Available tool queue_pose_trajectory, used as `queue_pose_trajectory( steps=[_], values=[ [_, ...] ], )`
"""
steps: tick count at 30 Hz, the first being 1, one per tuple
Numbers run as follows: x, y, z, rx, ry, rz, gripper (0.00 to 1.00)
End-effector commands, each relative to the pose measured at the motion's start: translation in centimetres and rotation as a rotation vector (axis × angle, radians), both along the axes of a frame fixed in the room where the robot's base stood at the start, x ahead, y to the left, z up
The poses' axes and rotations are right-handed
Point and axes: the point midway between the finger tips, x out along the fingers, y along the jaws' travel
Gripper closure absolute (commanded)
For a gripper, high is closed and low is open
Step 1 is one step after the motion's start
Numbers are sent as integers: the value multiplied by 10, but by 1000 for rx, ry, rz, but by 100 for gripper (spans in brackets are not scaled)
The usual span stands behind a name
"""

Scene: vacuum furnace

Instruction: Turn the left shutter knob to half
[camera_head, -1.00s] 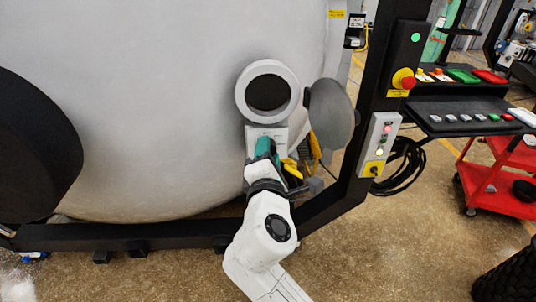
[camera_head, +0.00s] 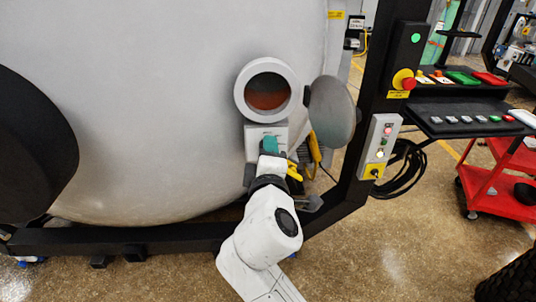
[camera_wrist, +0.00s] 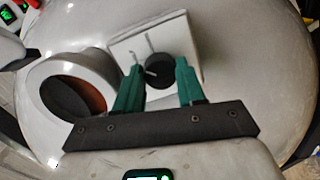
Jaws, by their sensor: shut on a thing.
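The left shutter knob (camera_wrist: 159,70) is a round black knob on a pale square plate (camera_wrist: 184,32), which also shows in the head view (camera_head: 254,134). My gripper (camera_wrist: 157,76) has its green fingers on either side of the knob and is shut on it. In the head view my gripper (camera_head: 269,146) covers the knob. A light line mark shows on the knob and thin marks on the plate; their labels cannot be read. The round viewport (camera_head: 267,91) above the plate has a dark upper part and a reddish-brown lower part in its window.
A grey round cover (camera_head: 331,110) stands open to the right of the viewport. A yellow handle (camera_head: 315,147) is close by my gripper's right. A black frame post (camera_head: 377,125) carries a button box (camera_head: 380,140). The pale chamber wall (camera_head: 150,120) lies behind.

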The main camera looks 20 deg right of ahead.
Motion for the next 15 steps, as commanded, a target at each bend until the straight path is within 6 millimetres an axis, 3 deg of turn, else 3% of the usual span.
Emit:
queue_pose_trajectory(
  steps=[14, 15],
  values=[
    [0, -1, -3, 14, 2, -3, 91],
    [0, -1, -3, 14, 2, -3, 57]
  ],
)
